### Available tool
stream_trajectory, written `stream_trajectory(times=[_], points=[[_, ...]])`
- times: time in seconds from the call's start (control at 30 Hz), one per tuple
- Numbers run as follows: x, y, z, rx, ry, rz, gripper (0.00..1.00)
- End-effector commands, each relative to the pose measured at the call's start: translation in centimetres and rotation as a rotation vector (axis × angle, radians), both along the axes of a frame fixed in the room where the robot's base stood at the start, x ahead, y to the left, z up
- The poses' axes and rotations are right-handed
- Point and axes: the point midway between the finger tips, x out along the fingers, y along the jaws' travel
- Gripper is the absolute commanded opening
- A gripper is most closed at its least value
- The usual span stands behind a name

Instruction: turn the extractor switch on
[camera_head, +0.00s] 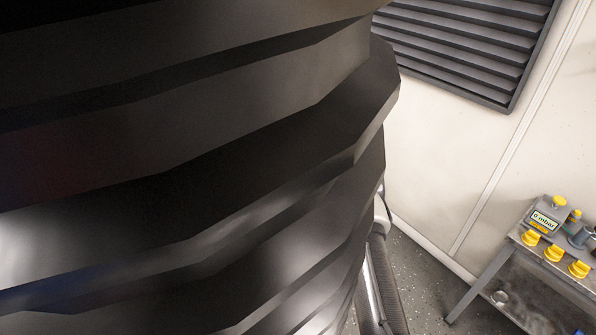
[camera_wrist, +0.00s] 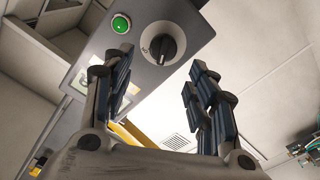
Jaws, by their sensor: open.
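In the wrist view, a black rotary knob (camera_wrist: 162,47) sits on a round pale plate on a grey control panel (camera_wrist: 190,20). This knob appears to be the extractor switch; no label naming it can be read. A green round button or lamp (camera_wrist: 121,23) is on the panel to its left. My gripper (camera_wrist: 161,65) is open and empty, with one finger on each side of the knob in the picture. Contact with the knob cannot be made out. The head view shows neither the switch nor my gripper.
In the head view, a large dark ribbed form (camera_head: 170,150) blocks the left and middle. A louvred vent (camera_head: 470,40) is on the pale wall.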

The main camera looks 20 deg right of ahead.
Motion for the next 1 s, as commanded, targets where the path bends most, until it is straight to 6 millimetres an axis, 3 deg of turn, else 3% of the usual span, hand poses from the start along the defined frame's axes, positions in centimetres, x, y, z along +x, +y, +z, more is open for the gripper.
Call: stream_trajectory(times=[0.1,0.33,0.7,1.0], points=[[2.2,0.8,0.0,-0.001,-0.003,0.002,0.52],[4.6,1.5,0.0,0.0,0.0,0.001,0.52],[5.0,1.6,0.0,-0.001,0.002,0.0,0.52],[5.0,1.6,0.0,0.0,0.001,-0.001,0.32]])
